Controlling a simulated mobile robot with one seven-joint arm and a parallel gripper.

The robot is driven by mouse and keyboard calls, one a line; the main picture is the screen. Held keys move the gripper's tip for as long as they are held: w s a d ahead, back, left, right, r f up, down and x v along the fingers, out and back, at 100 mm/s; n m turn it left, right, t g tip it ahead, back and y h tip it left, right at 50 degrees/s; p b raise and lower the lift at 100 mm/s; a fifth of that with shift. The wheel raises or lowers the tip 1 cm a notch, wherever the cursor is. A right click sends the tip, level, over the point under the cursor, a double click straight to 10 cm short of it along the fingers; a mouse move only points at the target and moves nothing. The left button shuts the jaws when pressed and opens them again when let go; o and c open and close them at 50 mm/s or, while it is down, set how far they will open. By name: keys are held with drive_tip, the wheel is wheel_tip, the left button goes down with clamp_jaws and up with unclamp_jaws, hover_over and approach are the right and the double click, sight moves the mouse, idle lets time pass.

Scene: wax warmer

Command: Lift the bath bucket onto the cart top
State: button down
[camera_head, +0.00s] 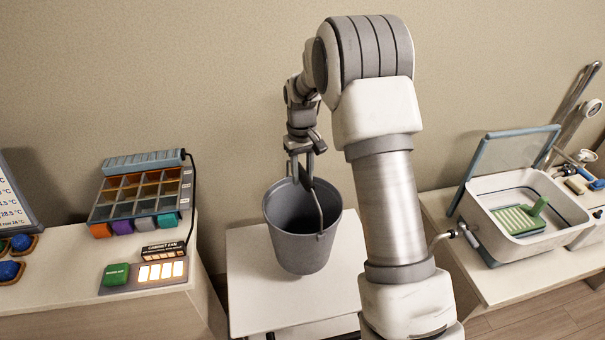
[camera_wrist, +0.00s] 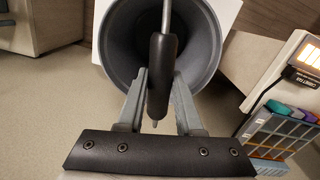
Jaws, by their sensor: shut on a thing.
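The bath bucket (camera_head: 303,240) is a dark grey pail with a wire bail handle. It is upright, over the white cart top (camera_head: 245,270) between the two counters in the head view. I cannot tell whether its base touches the cart top or hangs just above it. My gripper (camera_head: 302,168) is above the bucket's rim, shut on the handle. In the wrist view the handle's dark grip (camera_wrist: 160,75) lies between the two fingers of my gripper (camera_wrist: 160,95). The bucket's open mouth (camera_wrist: 115,50) is behind it. The bucket's inside looks dark and empty.
The left counter holds a cabinet of coloured compartments (camera_head: 145,190) and a panel with a green button (camera_head: 116,274). The wall is close behind the cart.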

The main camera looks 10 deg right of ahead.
drive_tip(key=shift+w+f+b, duration=0.1)
drive_tip(key=shift+f+b, duration=1.85)
drive_tip(key=shift+f, duration=0.8)
drive_tip(key=shift+f+b, duration=0.5)
drive_tip(key=shift+f, duration=0.15)
idle(0.8)
drive_tip(key=c, duration=0.6)
unclamp_jaws()
drive_tip(key=shift+o, duration=0.6)
drive_tip(key=shift+s+f, duration=0.25)
drive_tip(key=shift+w+r, duration=0.1)
drive_tip(key=shift+r, duration=0.15)
drive_tip(key=shift+w+r+p, duration=0.1)
drive_tip(key=shift+r+p, duration=2.45)
drive_tip(key=shift+r, duration=1.35)
